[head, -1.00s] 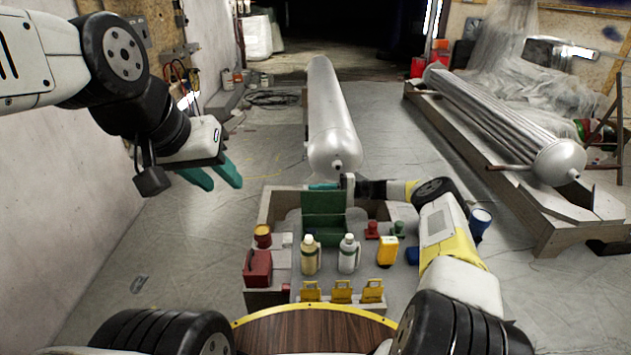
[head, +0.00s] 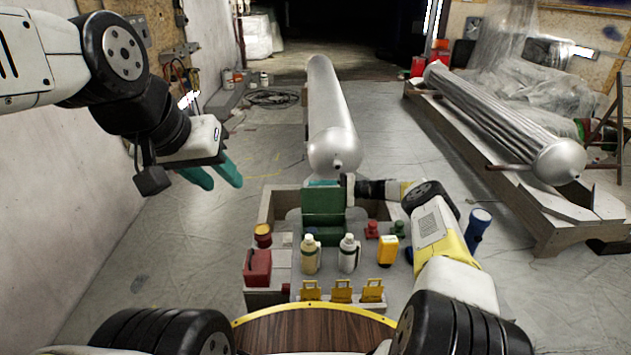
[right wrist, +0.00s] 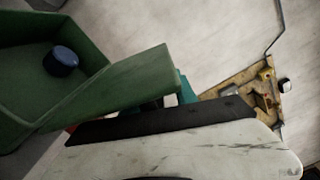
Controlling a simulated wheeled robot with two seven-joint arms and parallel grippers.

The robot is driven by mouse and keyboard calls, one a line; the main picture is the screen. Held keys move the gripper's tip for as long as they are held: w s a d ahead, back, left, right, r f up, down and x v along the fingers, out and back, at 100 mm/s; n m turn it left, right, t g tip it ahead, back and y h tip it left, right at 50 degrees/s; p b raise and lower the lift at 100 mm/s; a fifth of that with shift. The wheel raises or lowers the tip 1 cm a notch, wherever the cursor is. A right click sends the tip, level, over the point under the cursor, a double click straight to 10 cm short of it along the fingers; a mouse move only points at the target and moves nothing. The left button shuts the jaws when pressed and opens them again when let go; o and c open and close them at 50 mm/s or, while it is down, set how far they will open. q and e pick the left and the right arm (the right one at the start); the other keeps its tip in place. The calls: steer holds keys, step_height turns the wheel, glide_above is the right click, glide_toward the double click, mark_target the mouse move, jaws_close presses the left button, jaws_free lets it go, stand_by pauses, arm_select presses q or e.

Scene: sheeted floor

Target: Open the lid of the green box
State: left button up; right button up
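The green box (head: 324,236) stands in the middle of the workbench tray in the head view. Its lid (head: 323,200) stands raised at the back. In the right wrist view the box (right wrist: 25,85) shows its open inside, with a round blue-topped thing (right wrist: 61,61) in it, and the lid (right wrist: 130,82) slants out toward my gripper. My right gripper (head: 328,184) is at the lid's far upper edge; one teal finger (right wrist: 187,92) shows beside the lid, the rest is hidden. My left gripper (head: 218,182) is open and empty, high at the left, away from the box.
Two bottles (head: 310,255) (head: 349,254), a red container (head: 257,266) and a yellow device (head: 387,250) stand close around the box. Yellow clips (head: 342,291) line the front. A large metal cylinder (head: 331,115) lies behind. Floor on the left is clear.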

mark_target(340, 190)
steer(key=d, duration=0.6)
steer(key=shift+w+d+f, duration=0.1)
steer(key=shift+d, duration=0.8)
